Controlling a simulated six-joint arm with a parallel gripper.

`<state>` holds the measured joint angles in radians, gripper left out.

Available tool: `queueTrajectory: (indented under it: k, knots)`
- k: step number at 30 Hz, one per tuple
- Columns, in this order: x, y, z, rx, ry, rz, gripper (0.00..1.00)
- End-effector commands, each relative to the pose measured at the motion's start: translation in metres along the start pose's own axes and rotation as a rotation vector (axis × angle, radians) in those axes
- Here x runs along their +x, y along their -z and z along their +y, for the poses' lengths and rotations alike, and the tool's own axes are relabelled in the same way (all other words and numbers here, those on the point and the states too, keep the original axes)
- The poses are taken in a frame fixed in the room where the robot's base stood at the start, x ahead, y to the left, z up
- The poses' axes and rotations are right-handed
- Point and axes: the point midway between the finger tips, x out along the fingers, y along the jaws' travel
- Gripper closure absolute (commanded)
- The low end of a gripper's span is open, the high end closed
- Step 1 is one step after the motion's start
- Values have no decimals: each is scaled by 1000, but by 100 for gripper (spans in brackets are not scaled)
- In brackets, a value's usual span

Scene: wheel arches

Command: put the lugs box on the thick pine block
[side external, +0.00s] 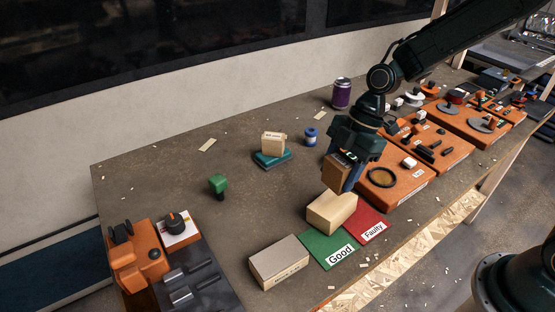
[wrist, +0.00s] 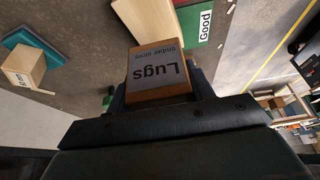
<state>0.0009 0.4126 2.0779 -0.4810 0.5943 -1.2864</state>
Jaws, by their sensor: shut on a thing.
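The lugs box (wrist: 158,72), brown with a grey "Lugs" label, is held upright in front of the wrist camera. In the side view the lugs box (side external: 335,171) is at my gripper (side external: 346,175), whose blue fingers are shut on it. The thick pine block (side external: 331,213), pale wood, lies on the bench just below it. The box's lower edge is close to the block's far top edge; I cannot tell whether they touch. In the wrist view the pale block (wrist: 143,18) shows beyond the box, partly cut by the frame edge.
Green "Good" (side external: 328,250) and red "Faulty" (side external: 367,226) cards lie beside the block. A labelled box (side external: 279,263) stands in front. A small box (side external: 273,142) sits on a teal base (side external: 272,160). Orange trays (side external: 402,181) line the right; a purple can (side external: 341,94) stands behind.

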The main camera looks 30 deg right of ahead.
Motion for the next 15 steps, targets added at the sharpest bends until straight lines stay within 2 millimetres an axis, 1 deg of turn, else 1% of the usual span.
queueTrajectory:
  k: [8, 11, 15]
  knots:
    - [4, -2, 0, -1, 0, 1, 73]
    - [11, -4, -1, 0, 3, 1, 73]
    - [26, -11, -1, 1, 3, 0, 73]
